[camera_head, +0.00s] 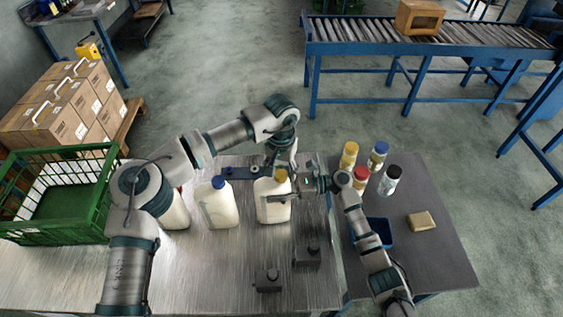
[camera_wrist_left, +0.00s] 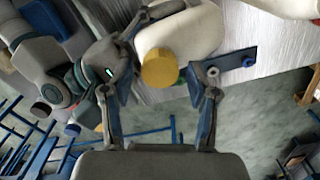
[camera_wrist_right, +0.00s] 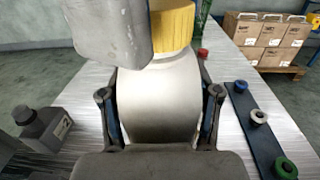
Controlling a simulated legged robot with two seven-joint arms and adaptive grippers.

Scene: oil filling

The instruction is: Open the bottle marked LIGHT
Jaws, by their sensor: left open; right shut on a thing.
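A white jug with a yellow cap (camera_head: 273,207) stands on the metal table in the head view. Its cap (camera_wrist_left: 159,68) shows in the left wrist view and its white body (camera_wrist_right: 158,105) in the right wrist view. My right gripper (camera_wrist_right: 160,98) is shut on this jug's body from the right side. My left gripper (camera_wrist_left: 160,88) is open above the jug, with its fingers apart on either side of the yellow cap. A blue-capped jug (camera_head: 219,207) and a red-capped jug (camera_head: 177,212) stand to the left. No LIGHT marking is readable.
A blue bar (camera_wrist_right: 250,120) with coloured rings lies behind the jugs. Two dark containers (camera_head: 268,280) (camera_head: 307,255) stand in front. A green crate (camera_head: 60,235) is at left. The dark table at right holds several capped jars, a blue bin (camera_head: 374,231) and a tan block (camera_head: 421,221).

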